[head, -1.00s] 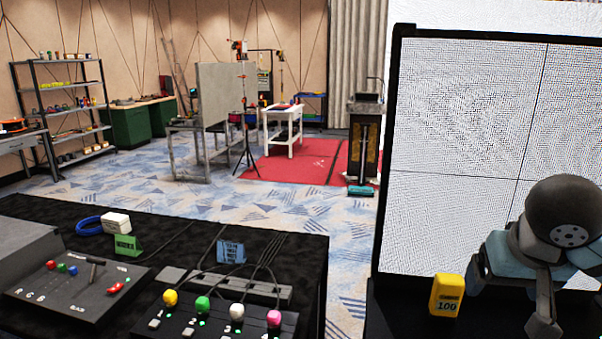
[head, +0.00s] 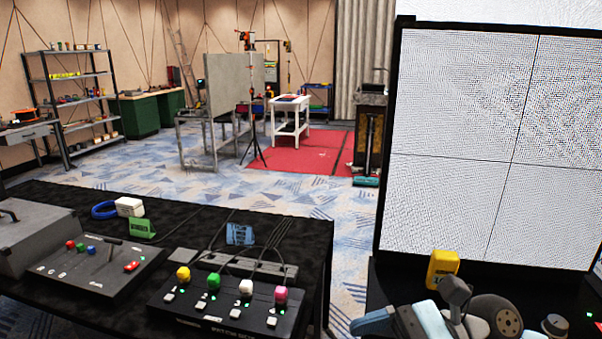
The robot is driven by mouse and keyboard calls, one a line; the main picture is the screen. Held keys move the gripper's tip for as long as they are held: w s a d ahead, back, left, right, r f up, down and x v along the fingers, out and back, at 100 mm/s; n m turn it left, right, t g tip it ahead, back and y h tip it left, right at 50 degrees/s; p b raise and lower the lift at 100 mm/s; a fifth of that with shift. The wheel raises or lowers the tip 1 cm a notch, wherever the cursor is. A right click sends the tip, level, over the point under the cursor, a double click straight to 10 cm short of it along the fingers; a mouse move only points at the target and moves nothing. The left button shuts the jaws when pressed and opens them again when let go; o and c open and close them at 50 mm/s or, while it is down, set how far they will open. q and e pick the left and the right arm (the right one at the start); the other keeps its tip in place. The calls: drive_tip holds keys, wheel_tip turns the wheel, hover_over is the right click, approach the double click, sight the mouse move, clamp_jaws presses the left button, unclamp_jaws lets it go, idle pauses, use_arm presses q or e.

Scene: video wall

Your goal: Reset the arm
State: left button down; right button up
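My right arm shows at the bottom right, in front of the video wall. Its grey, pale blue and dark links are folded low over the black table there. The lower part of the arm is cut off by the bottom edge, and no fingertips can be made out. My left arm and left gripper are not in view.
A yellow block (head: 442,267) stands on the black table close behind my arm. The video wall panel (head: 450,110) rises behind it. At left, a black-covered table holds a control box with coloured knobs (head: 225,305), a lever console (head: 95,265) and a blue card (head: 240,234).

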drive_tip(key=w+d+f+n+t+h, duration=0.3)
drive_tip(key=f+n+t, duration=0.3)
drive_tip(key=n+t, duration=0.75)
drive_tip(key=w+d+f+n+t+h, duration=0.3)
drive_tip(key=f+n+t, duration=0.45)
drive_tip(key=n, duration=1.15)
drive_tip(key=s+d+f+m+g+h, duration=0.2)
drive_tip(key=s+f+m+g+h, duration=0.15)
drive_tip(key=s+f+m, duration=0.55)
drive_tip(key=s+d+f+m+g+h, duration=0.1)
drive_tip(key=s+f+m+g+h, duration=0.2)
drive_tip(key=f+m, duration=0.8)
use_arm(q)
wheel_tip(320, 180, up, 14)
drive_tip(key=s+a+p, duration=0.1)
drive_tip(key=p, duration=1.6)
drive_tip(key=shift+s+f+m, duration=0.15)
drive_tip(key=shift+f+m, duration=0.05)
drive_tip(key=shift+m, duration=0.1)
use_arm(e)
wheel_tip(320, 180, up, 11)
drive_tip(key=d+n, duration=0.1)
drive_tip(key=n, duration=0.2)
drive_tip(key=shift+s+h, duration=0.3)
drive_tip(key=shift+h, duration=0.05)
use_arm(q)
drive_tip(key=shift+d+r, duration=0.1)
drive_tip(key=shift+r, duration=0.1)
use_arm(e)
drive_tip(key=shift+d+r, duration=0.1)
